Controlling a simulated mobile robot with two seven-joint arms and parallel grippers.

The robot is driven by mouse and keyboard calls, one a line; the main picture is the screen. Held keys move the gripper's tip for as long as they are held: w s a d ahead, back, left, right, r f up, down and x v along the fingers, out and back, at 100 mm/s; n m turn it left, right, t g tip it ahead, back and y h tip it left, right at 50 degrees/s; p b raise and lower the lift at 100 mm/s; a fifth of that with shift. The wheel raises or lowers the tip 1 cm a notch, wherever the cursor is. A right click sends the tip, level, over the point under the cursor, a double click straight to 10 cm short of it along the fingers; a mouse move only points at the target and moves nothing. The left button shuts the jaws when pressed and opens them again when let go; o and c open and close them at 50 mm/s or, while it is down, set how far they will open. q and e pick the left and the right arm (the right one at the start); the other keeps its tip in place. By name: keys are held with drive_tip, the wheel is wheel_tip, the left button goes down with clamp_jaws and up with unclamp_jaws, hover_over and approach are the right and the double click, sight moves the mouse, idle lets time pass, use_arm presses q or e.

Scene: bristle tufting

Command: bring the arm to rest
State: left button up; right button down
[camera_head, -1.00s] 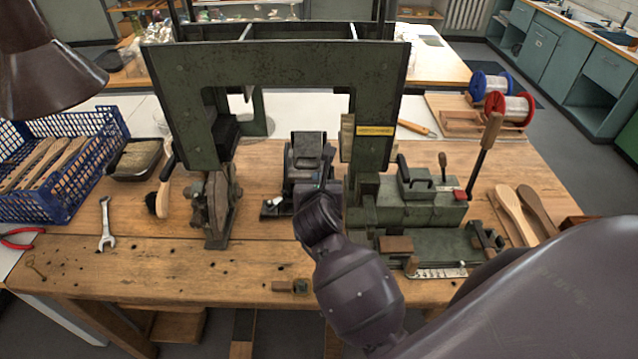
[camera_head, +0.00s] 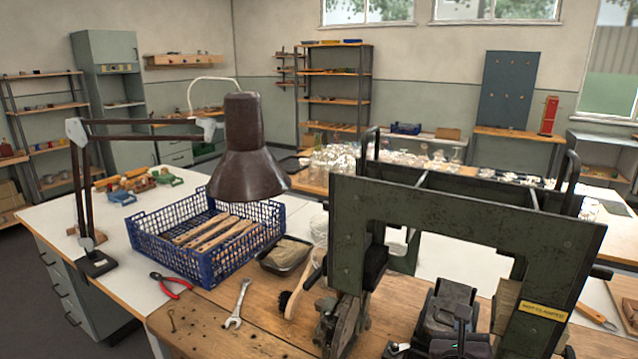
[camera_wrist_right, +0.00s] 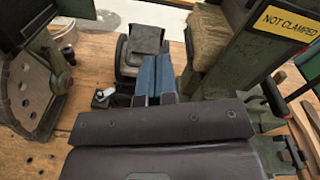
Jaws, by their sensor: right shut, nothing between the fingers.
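My right gripper (camera_wrist_right: 154,68) shows in the right wrist view as two blue-grey fingers lying side by side, shut and empty. They point at a dark block (camera_wrist_right: 146,39) in the opening of the green machine frame; I cannot tell whether they touch it. In the head view the green machine frame (camera_head: 465,222) stands at the lower right, with a dark mechanism (camera_head: 450,308) under its arch. I cannot clearly make out my right gripper there. My left gripper is in neither view.
A blue crate (camera_head: 165,257) with wooden brush handles stands left of the frame under a brown lamp (camera_head: 245,155). Red pliers (camera_head: 170,285), a wrench (camera_head: 237,303) and a dark tray (camera_head: 286,255) lie nearby. A yellow "NOT CLAMPED" label (camera_wrist_right: 285,22) is on the frame.

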drive_tip(key=a+r+n+t+y, duration=0.3)
drive_tip(key=r+n+t, duration=0.25)
drive_tip(key=n, duration=0.75)
drive_tip(key=s+a+f+n+y, duration=0.35)
drive_tip(key=f+n+y, duration=0.4)
drive_tip(key=n, duration=0.85)
drive_tip(key=s+d+f+n+g+h, duration=0.1)
drive_tip(key=s+d+f+n+g, duration=0.2)
drive_tip(key=s+f, duration=0.6)
drive_tip(key=s+d+f+n+g+h+b, duration=0.1)
drive_tip(key=s+d+f+n+g, duration=0.1)
drive_tip(key=s+f+n+g, duration=0.4)
drive_tip(key=s+f+n, duration=0.1)
drive_tip(key=s+f, duration=0.2)
drive_tip(key=f, duration=0.2)
drive_tip(key=shift+s+d+f, duration=0.15)
drive_tip(key=shift+d+f, duration=0.2)
drive_tip(key=shift+d, duration=0.05)
